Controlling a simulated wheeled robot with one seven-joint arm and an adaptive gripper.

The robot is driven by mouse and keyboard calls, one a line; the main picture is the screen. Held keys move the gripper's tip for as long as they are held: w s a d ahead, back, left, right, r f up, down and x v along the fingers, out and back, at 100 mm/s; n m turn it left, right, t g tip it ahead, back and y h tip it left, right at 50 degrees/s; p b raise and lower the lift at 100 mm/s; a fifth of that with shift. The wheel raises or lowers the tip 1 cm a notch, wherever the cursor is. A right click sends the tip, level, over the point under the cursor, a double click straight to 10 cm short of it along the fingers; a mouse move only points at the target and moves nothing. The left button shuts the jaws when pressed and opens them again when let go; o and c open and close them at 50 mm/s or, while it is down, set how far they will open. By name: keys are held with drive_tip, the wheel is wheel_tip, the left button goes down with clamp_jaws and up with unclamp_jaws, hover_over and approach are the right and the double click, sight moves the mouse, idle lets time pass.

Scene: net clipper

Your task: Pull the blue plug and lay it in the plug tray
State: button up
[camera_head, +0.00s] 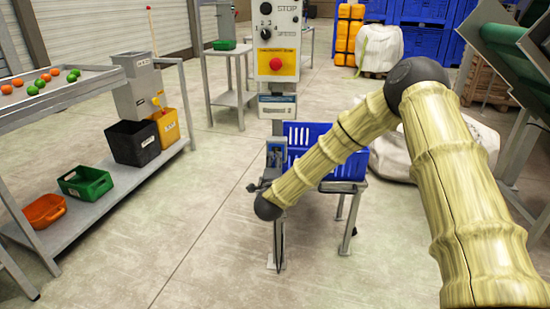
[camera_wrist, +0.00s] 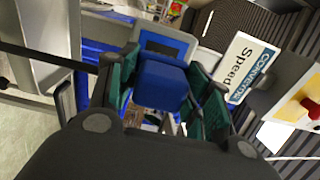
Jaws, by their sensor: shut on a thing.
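The blue plug (camera_wrist: 160,84) is a blue block between the green-padded fingers of my gripper (camera_wrist: 163,72) in the wrist view. The fingers are shut on its two sides. Right behind it is a grey panel with a blue frame (camera_wrist: 176,39). I cannot tell whether the plug still touches that panel. In the head view my gripper (camera_head: 262,186) is beside the control post's lower part, largely hidden by my arm, and the plug does not show. No tray is clearly identifiable as the plug tray.
The control post (camera_head: 276,60) has a red button and a small labelled box (camera_head: 277,105) below. A blue crate (camera_head: 312,133) stands on a low metal stand right behind my arm. A "Conveyor Speed" sign (camera_wrist: 241,65) is close on the right.

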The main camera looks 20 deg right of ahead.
drive_tip(key=shift+s+a, duration=0.15)
drive_tip(key=shift+s, duration=0.2)
drive_tip(key=shift+w, duration=0.15)
idle(0.3)
drive_tip(key=shift+w+d, duration=0.25)
drive_tip(key=shift+w, duration=0.3)
drive_tip(key=shift+f, duration=0.15)
wheel_tip(320, 180, down, 10)
drive_tip(key=b, duration=0.6)
drive_tip(key=shift+r, duration=0.2)
idle(1.2)
drive_tip(key=shift+w+d, duration=0.15)
drive_tip(key=shift+w, duration=0.2)
drive_tip(key=shift+b+x, duration=0.45)
drive_tip(key=shift+x, duration=0.65)
drive_tip(key=shift+w+d, duration=0.15)
